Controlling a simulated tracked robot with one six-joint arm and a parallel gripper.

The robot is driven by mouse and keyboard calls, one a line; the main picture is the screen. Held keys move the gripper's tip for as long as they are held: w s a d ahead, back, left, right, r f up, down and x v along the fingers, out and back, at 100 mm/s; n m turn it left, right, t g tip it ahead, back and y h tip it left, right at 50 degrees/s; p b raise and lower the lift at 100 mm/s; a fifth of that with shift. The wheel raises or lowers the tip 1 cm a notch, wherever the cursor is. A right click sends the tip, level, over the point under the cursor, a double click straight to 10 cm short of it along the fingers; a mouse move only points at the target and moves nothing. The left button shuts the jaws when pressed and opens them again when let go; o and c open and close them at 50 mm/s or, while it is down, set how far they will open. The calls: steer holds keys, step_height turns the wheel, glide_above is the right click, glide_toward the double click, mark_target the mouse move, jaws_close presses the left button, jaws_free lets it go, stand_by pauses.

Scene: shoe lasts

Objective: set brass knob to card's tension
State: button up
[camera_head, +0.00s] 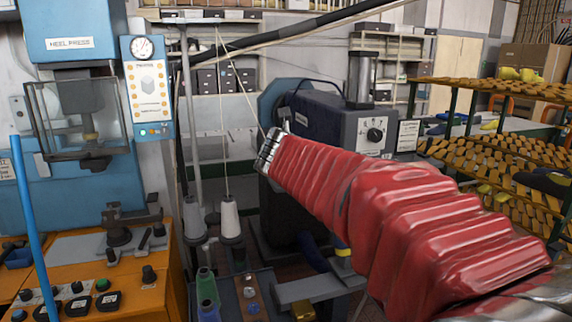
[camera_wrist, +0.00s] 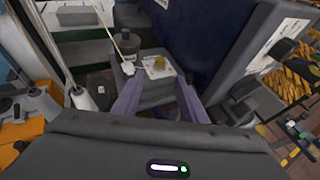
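A small brass knob (camera_wrist: 158,65) sits on a pale dial plate (camera_wrist: 147,71) on a dark block, in the wrist view. My gripper (camera_wrist: 157,88) is open, its two purple-grey fingers spread either side of the block's near part. The knob lies beyond the fingertips, roughly midway between them, and nothing is held. I cannot tell whether this is the tension card.
A dark blue machine wall (camera_wrist: 222,35) rises right of the block in the wrist view. A pale thread runs down to a white piece left of the knob. Thread cones (camera_head: 230,218) and an orange control bench (camera_head: 110,270) stand at left; shoe-last racks (camera_head: 500,160) stand at right.

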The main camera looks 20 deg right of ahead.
steer(key=x, duration=1.3)
steer(key=shift+f, duration=0.15)
steer(key=shift+c, duration=0.4)
steer(key=c, duration=0.9)
steer(key=shift+a, duration=0.35)
jaws_close()
steer(key=shift+d, duration=0.25)
